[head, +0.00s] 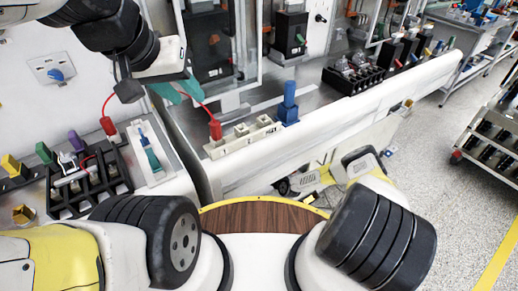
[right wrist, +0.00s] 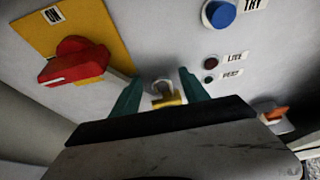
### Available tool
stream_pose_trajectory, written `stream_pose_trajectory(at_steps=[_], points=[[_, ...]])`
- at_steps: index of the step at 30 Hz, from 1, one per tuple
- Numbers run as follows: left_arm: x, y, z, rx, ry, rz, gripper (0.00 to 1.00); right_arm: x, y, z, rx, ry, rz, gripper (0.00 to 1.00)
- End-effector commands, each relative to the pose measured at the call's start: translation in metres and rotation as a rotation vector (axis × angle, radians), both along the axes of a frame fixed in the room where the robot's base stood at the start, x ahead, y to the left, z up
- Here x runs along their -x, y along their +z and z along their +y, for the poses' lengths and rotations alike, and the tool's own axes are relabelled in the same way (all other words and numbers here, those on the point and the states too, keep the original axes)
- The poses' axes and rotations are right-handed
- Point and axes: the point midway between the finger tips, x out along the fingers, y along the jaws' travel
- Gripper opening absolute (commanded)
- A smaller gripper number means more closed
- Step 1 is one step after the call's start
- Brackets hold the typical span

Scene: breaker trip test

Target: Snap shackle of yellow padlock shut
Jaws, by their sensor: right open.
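In the right wrist view a small yellow padlock (right wrist: 168,100) with a grey shackle (right wrist: 161,86) sits at the pale panel, between the tips of my right gripper (right wrist: 161,88). That gripper's two teal fingers are apart, one on each side of the padlock. The lower part of the padlock is hidden by the gripper body, and I cannot tell whether the shackle is shut. The padlock does not show in the head view.
A red rotary handle (right wrist: 75,61) on a yellow plate and a blue button (right wrist: 220,13) are near the padlock. An orange-tipped switch (right wrist: 272,111) is lower right. In the head view a red plug (head: 215,130) stands in a white numbered block (head: 242,139), its lead passing near my left gripper.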

Motion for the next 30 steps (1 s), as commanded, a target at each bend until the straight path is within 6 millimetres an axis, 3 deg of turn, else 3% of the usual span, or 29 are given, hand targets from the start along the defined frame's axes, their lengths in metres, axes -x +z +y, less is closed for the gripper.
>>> stream_pose_trajectory(at_steps=[2,10,30], points=[[0.0,0.0,0.0,0.0,0.0,0.0,0.35,0.0,0.0001,-0.0003,0.0,0.0,0.0,0.53],[0.0,0.0,0.0,0.0,0.0,0.0,0.35,0.0001,0.0002,-0.0005,0.001,0.0,-0.001,0.02],[0.0,0.0,0.0,0.0,0.0,0.0,0.35,0.0004,-0.0001,-0.0007,0.001,0.0,0.0,0.0]])
